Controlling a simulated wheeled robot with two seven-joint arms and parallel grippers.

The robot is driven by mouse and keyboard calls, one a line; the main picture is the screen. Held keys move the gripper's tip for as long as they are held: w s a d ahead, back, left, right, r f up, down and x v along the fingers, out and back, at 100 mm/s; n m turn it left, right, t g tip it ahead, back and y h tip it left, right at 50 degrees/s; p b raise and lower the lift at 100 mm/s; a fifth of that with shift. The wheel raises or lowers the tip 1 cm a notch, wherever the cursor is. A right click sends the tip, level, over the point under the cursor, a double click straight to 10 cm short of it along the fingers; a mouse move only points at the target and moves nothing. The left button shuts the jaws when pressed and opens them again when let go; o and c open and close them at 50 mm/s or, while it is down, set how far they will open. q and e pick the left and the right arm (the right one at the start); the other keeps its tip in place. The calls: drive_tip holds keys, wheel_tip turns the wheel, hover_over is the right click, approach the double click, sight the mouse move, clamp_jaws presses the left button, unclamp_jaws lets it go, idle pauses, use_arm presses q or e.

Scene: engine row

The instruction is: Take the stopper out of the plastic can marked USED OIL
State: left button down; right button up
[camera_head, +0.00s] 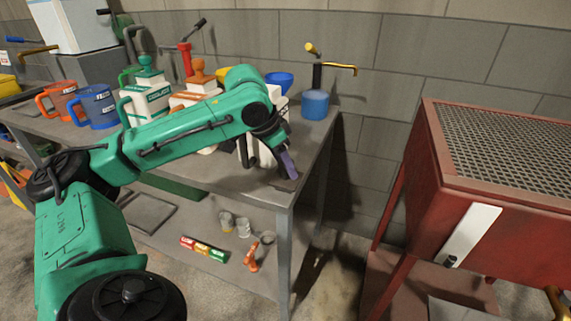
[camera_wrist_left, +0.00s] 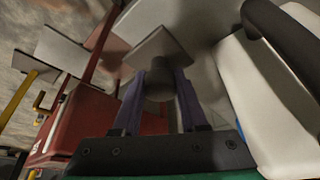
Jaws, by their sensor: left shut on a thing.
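My left gripper (camera_head: 288,164) points down over the front right corner of the workbench, its purple fingers shut on a dark grey stopper (camera_head: 285,185). In the left wrist view the fingers (camera_wrist_left: 160,98) close around its round knob, and its flat square plate (camera_wrist_left: 160,46) lies beyond the fingertips. I cannot tell whether the plate touches the bench top. A white plastic can (camera_head: 243,150) with a black handle stands behind my left wrist, partly hidden; its marking does not show. Its white wall (camera_wrist_left: 262,90) also fills the right of the left wrist view. My right gripper is out of view.
Cans with green (camera_head: 148,77) and orange (camera_head: 201,74) stoppers and blue (camera_head: 96,105) and orange mugs stand left on the bench (camera_head: 313,150). A blue cup (camera_head: 315,104) stands behind. The red cabinet (camera_head: 480,190) is at right, across a gap.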

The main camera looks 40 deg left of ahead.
use_arm(q)
drive_tip(key=shift+c, duration=1.8)
unclamp_jaws()
drive_tip(key=p+v, duration=0.3)
drive_tip(key=v, duration=1.1)
drive_tip(key=shift+s+r, duration=0.2)
drive_tip(key=shift+r, duration=0.05)
